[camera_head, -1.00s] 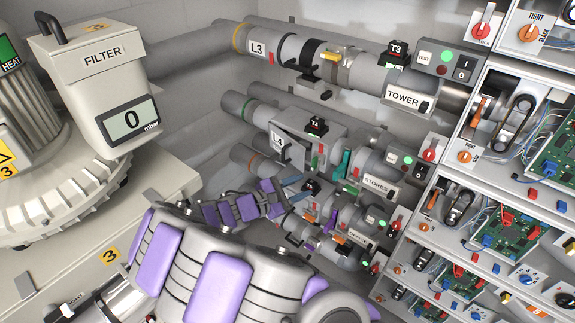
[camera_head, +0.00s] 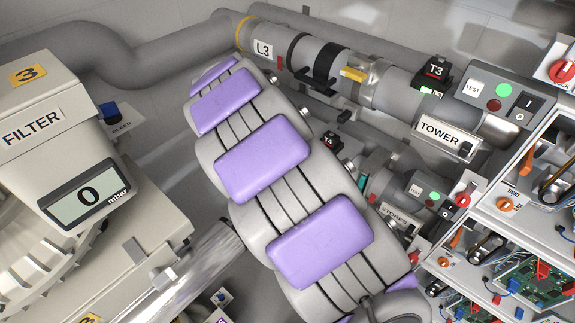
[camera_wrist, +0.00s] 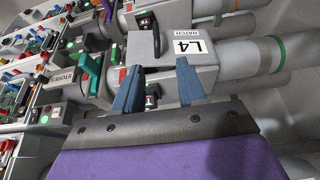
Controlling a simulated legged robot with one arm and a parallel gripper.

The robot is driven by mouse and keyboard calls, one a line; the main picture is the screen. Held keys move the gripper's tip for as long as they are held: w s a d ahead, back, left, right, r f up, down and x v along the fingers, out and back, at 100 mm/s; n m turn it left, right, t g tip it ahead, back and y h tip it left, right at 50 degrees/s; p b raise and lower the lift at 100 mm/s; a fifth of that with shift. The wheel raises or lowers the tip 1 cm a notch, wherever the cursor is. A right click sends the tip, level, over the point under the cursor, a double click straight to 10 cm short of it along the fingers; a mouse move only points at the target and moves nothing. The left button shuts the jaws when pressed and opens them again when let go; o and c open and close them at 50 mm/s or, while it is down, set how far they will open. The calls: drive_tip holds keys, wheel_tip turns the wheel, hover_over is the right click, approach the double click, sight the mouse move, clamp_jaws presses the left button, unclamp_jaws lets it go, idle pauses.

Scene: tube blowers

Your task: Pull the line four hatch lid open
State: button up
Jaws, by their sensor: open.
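The line four hatch (camera_wrist: 205,72), a grey box with a white "L4 HATCH" label, is in the upper middle of the wrist view. A dark handle-like part (camera_wrist: 153,97) shows between my fingers, close to the left one. I cannot tell whether it touches a finger or is part of the lid. My gripper (camera_wrist: 158,82) has two blue fingers, apart and pointing at the box. In the head view my purple-padded arm hides the hatch and the gripper; only the T4 block (camera_head: 330,142) shows beside the arm.
A green lever (camera_wrist: 92,68) stands left of the fingers, near the STORES label (camera_wrist: 62,76). The L3 pipe (camera_head: 263,49) and TOWER unit (camera_head: 440,133) lie beyond my arm. The filter (camera_head: 40,140) is at left, and shelves with circuit boards (camera_head: 540,285) are at right.

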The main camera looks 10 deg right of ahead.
drive_tip(key=x, duration=0.5)
drive_tip(key=b+x, duration=0.1)
drive_tip(key=x, duration=1)
drive_tip(key=shift+s+d+f+b, duration=0.1)
drive_tip(key=shift+d+f+b, duration=0.15)
drive_tip(key=shift+d+b, duration=0.15)
drive_tip(key=shift+d, duration=0.45)
drive_tip(key=shift+a, duration=0.45)
drive_tip(key=c, duration=0.6)
clamp_jaws()
drive_tip(key=shift+d, duration=0.2)
